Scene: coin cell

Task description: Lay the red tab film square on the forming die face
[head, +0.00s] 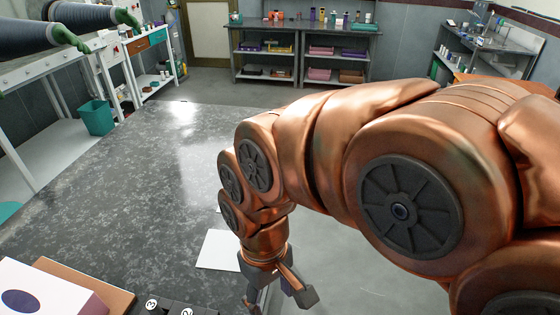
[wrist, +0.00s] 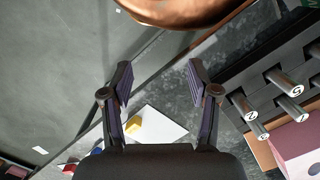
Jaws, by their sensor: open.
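My gripper (wrist: 160,75) is open, with nothing between its fingers, above the bench beside its edge. In the head view my gripper (head: 278,290) hangs low at the bottom, beside a white sheet. A small red piece (wrist: 68,168) shows at the lower left of the wrist view, near a blue piece (wrist: 97,152); I cannot tell whether it is the red tab film. A yellow piece (wrist: 134,124) lies on the white sheet (wrist: 165,122). A dark block with numbered metal pegs (wrist: 240,72) stands at right; I cannot tell whether it is the forming die.
The grey speckled bench (head: 120,190) is mostly clear. The white sheet (head: 216,252) lies near its right edge. A pink-and-white box (head: 70,297) and a brown board (head: 95,285) sit at the front left, beside the pegged block (head: 172,306). Open floor (head: 350,265) lies right of the bench.

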